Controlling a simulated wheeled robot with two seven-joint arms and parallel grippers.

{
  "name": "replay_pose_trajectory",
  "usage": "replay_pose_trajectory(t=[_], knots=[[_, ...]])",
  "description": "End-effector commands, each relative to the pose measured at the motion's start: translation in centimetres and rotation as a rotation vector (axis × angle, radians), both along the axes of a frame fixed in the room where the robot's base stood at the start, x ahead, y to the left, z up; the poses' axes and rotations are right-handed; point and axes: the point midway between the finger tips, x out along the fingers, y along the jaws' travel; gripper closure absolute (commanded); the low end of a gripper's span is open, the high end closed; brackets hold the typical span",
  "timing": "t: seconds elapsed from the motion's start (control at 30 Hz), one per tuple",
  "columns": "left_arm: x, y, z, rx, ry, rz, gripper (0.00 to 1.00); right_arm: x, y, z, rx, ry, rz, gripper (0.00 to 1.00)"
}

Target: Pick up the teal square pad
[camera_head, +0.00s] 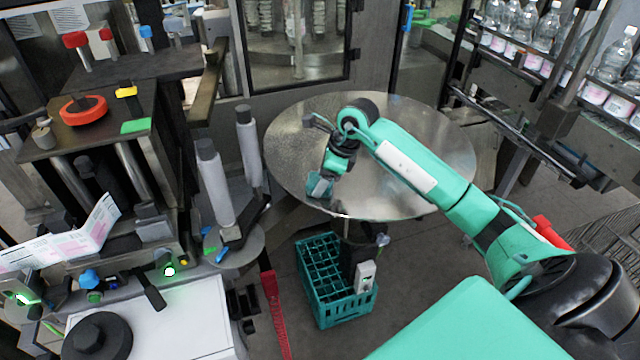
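A small dark teal piece that looks like the square pad (314,184) is at the left front part of the round metal table (420,155). My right gripper (322,188) comes down from above, right at this piece, and partly covers it. The fingers are small and overlap the pad in this view. I cannot tell whether they are closed on it, or whether the pad rests on the table or is slightly raised. My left gripper is not in view.
A teal bottle crate (342,312) stands on the floor below the table's front edge. The labelling machine with two grey upright rollers (216,186) is at the left. A conveyor with several bottles (550,30) runs at the upper right. Most of the tabletop is clear.

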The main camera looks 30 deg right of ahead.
Motion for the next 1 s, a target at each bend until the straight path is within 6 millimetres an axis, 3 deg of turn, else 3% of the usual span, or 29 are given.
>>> replay_pose_trajectory(t=[0.03, 0.1, 0.57, 0.77, 1.0], knots=[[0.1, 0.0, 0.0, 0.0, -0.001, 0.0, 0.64, 0.0, 0.0, 0.0, 0.0, 0.0, 0.0, 0.53], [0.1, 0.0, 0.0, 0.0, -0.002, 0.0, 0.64, 0.0, 0.0, 0.0, 0.0, 0.0, 0.0, 0.63], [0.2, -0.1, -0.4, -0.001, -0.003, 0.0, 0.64, 0.1, 0.0, 0.8, 0.0, -0.003, -0.001, 0.64], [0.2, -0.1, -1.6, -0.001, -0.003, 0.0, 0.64, 0.1, -0.1, 3.4, -0.002, -0.005, -0.001, 0.64], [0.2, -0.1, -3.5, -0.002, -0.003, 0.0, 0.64, 0.1, -0.1, 8.8, -0.003, -0.007, -0.001, 0.64]])
